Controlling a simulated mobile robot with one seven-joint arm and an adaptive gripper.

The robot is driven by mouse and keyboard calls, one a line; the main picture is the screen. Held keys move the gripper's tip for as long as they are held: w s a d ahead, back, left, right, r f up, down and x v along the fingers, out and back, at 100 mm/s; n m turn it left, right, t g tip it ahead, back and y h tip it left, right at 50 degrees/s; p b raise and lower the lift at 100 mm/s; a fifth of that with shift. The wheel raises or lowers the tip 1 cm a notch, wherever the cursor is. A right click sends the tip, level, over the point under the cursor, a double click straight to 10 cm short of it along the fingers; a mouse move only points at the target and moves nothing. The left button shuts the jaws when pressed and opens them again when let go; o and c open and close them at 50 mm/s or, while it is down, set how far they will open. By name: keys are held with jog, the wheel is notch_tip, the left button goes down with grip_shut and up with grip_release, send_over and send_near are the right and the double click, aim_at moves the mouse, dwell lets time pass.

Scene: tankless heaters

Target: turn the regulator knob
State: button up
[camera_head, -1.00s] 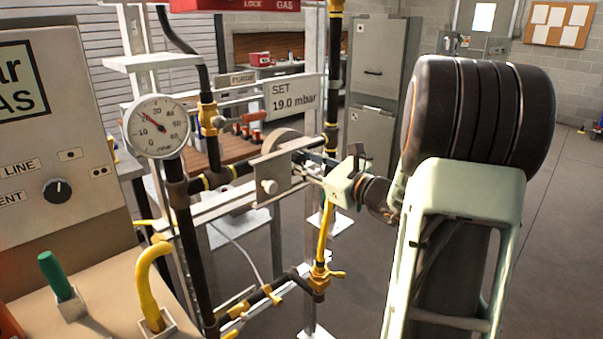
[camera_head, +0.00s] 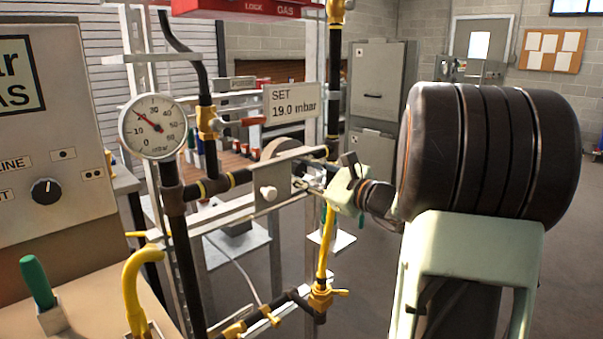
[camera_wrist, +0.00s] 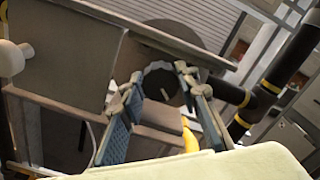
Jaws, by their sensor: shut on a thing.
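The regulator (camera_head: 283,147) shows in the head view as a grey disc behind a metal bracket plate, beside a "SET 19.0 mbar" sign (camera_head: 291,101). In the wrist view, the regulator knob (camera_wrist: 160,84) is a dark round piece with a pale scalloped rim, under the large dark disc. My gripper (camera_wrist: 158,82) has a finger on each side of it, with the tips at its rim, and is shut on it. In the head view my gripper (camera_head: 318,184) reaches in from the right; the knob itself is hidden there. The round gauge (camera_head: 158,127) has its needle pointing up-left.
A pale round stub (camera_head: 268,193) sticks out of the bracket plate. Black pipes, yellow valves (camera_head: 321,294) and a metal frame crowd around my gripper. A control panel with a black dial (camera_head: 46,191) stands at left. Open floor lies at right.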

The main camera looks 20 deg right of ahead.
jog(key=o, duration=0.9)
jog(key=shift+s, duration=0.15)
jog(key=v, duration=1.2)
